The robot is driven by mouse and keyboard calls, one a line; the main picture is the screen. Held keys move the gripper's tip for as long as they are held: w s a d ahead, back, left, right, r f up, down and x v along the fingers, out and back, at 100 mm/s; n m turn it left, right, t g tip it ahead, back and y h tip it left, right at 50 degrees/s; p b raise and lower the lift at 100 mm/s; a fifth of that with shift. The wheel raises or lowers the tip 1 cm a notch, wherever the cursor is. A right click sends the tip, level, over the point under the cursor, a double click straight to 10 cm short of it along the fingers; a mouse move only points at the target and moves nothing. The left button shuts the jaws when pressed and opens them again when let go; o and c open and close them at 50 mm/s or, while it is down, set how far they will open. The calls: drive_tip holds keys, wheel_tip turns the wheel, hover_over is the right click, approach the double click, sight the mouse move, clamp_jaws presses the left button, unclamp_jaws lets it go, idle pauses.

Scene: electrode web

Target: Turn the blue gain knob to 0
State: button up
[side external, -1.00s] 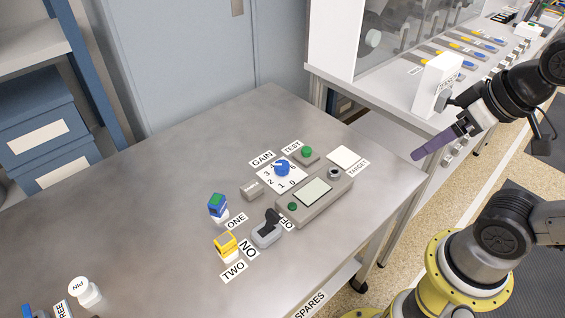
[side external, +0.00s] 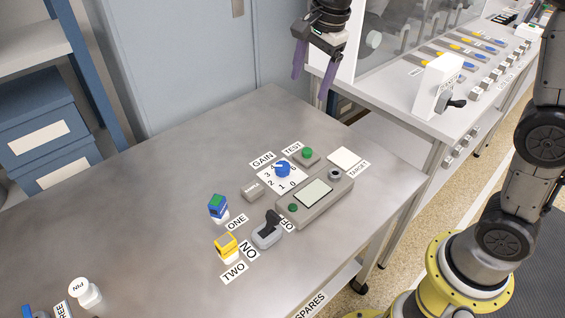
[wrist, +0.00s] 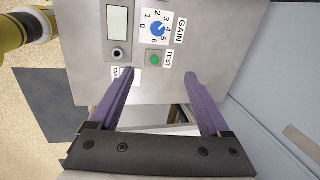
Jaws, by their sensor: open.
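The blue gain knob (side external: 283,169) stands on a white numbered dial card (side external: 270,182) beside the GAIN label (side external: 262,159). In the wrist view the knob (wrist: 158,29) shows near the top, with numbers around it. Its pale pointer mark seems to face near the 4, but it is too small to be sure. My gripper (side external: 309,86) is open and empty, pointing down, high above and beyond the table's far right edge. In the wrist view my gripper's purple fingers (wrist: 160,73) are spread apart, and the knob lies ahead of them, well clear.
A green TEST button (side external: 307,152) sits right beside the dial. A grey meter box (side external: 315,203) with a screen stands in front. A grey lever switch (side external: 267,234), a blue block (side external: 217,207) and a yellow block (side external: 226,244) are nearby.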

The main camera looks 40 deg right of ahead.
drive_tip(key=w+a+f+g, duration=0.1)
drive_tip(key=w+a+f, duration=0.1)
drive_tip(key=w+f, duration=0.3)
drive_tip(key=g, duration=0.2)
hover_over(282, 166)
wheel_tip(282, 166, down, 8)
wheel_tip(282, 166, down, 13)
drive_tip(key=shift+d+f, duration=0.1)
drive_tip(key=shift+f, duration=0.1)
clamp_jaws()
